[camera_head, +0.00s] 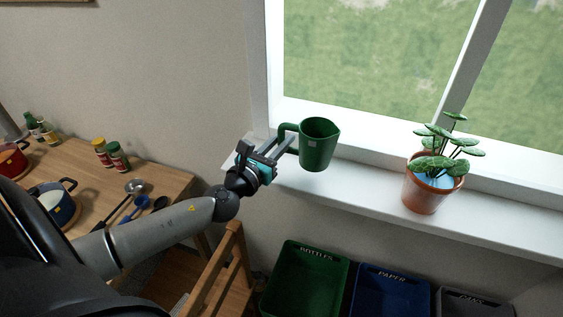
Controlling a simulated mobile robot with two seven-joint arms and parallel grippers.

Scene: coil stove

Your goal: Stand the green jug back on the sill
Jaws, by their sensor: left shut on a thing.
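The green jug (318,146) is upright at the left part of the white window sill (355,188). I cannot tell whether its base touches the sill or is held a little above it. My left gripper (287,143) comes in from the left and is shut on the jug's handle, on the jug's left side. My right gripper does not show.
A potted plant (424,193) stands on the sill to the right. Below are a green bottles bin (305,280), a blue paper bin (390,291) and a grey bin (474,303). A wooden chair (215,270) stands near my arm. The sill between jug and plant is clear.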

